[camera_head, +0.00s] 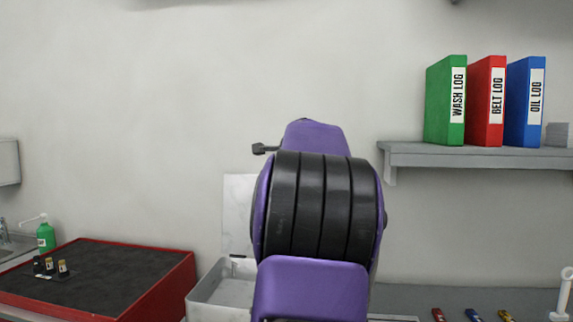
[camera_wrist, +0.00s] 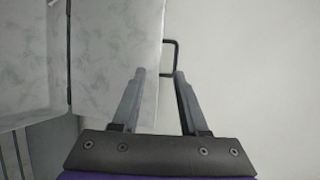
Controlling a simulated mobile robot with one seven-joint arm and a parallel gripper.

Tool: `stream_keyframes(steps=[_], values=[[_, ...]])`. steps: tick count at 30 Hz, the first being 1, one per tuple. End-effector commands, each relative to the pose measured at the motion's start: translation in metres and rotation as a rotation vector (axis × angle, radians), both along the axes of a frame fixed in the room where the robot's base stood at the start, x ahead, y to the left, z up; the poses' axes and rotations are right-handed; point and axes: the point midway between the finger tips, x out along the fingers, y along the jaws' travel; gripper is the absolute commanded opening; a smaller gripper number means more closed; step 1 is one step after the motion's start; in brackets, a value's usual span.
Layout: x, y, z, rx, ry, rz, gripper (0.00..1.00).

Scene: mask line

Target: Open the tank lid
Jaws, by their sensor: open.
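The tank (camera_head: 215,295) is a pale metal open-topped box at bottom centre in the head view, partly hidden by my arm. Its lid (camera_head: 238,200) stands up behind it as a pale, mottled panel. In the wrist view the lid (camera_wrist: 115,60) fills the upper left and carries a dark loop handle (camera_wrist: 179,58) on its right edge. My gripper (camera_wrist: 159,72) is open and empty. Its fingertips are by the lower part of the handle, the right one close to it; I cannot tell whether they touch. My arm hides the gripper in the head view.
A red-edged tray with a dark top (camera_head: 110,262) stands left of the tank. A shelf (camera_head: 480,155) holds green, red and blue binders at the right. Small coloured items (camera_head: 473,315) lie on the counter below. A green bottle (camera_head: 45,237) stands far left.

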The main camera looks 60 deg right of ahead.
Motion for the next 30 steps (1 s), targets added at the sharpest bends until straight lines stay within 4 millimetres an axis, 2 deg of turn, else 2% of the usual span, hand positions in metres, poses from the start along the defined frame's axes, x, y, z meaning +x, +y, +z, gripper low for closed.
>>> stream_keyframes(steps=[3,10,15,23,27,30], values=[[-0.02,0.017,0.008,-0.004,0.001,-0.004,0.43],[-0.044,0.041,0.021,-0.002,0.001,-0.003,0.43],[-0.05,0.048,0.025,-0.002,0.0,-0.001,0.43],[-0.051,0.048,0.025,-0.001,0.0,0.0,0.43],[-0.047,0.051,0.026,-0.001,0.001,0.009,0.2],[-0.031,0.062,0.028,-0.002,0.004,0.042,0.02]])
